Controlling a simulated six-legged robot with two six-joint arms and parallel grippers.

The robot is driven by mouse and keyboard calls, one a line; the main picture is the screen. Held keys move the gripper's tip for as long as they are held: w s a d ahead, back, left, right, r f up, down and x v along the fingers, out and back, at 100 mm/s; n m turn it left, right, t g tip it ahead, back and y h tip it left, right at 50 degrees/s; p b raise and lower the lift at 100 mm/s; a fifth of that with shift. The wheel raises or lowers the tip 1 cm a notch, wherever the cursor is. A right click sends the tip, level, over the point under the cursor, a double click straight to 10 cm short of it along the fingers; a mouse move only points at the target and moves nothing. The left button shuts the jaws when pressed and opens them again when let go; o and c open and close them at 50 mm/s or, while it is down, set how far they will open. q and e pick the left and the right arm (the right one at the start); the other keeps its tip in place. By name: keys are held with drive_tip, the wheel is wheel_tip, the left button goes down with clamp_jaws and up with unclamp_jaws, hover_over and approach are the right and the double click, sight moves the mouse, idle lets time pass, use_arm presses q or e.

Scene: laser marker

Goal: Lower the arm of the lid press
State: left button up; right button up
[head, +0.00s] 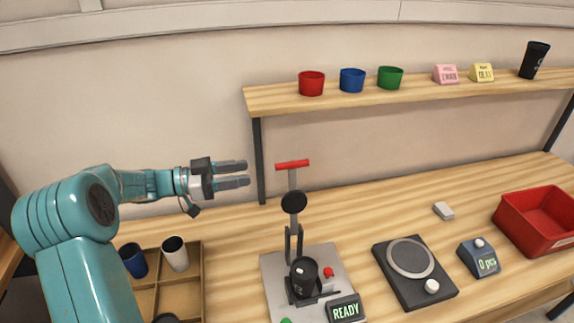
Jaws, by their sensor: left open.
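The lid press (275,262) stands on the wooden bench with a light grey base plate. Its lever arm (293,183) points up and ends in a red crossbar handle (292,164). A round black disc (294,202) sits on the arm, above a black cup (304,272) in the press's holder. A small display (345,310) at the front reads READY. My left gripper (248,174) is open and empty, with its fingers pointing right. In the picture it is left of the red handle, apart from it. My right gripper is not in view.
A wooden tray (202,278) with cups stands left of the press. A black scale-like device (440,290), a blue counter (478,258) and a red bin (530,235) are to the right. A shelf (430,90) with coloured cups hangs behind. Its dark post (258,160) stands near my left gripper in the picture.

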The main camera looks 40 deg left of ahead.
sight(285, 163)
use_arm(q)
drive_tip(key=p+x, duration=0.2)
drive_tip(key=x, duration=0.8)
drive_tip(key=shift+w+d+r, duration=0.1)
drive_tip(key=shift+d+r, duration=0.05)
drive_tip(key=shift+d, duration=0.15)
drive_tip(key=shift+d+r, duration=0.15)
drive_tip(key=shift+d, duration=0.15)
drive_tip(key=shift+w+f, duration=0.25)
drive_tip(key=shift+w, duration=0.2)
drive_tip(key=shift+s+r, duration=0.15)
drive_tip(key=shift+s, duration=0.1)
clamp_jaws()
drive_tip(key=shift+w, duration=0.1)
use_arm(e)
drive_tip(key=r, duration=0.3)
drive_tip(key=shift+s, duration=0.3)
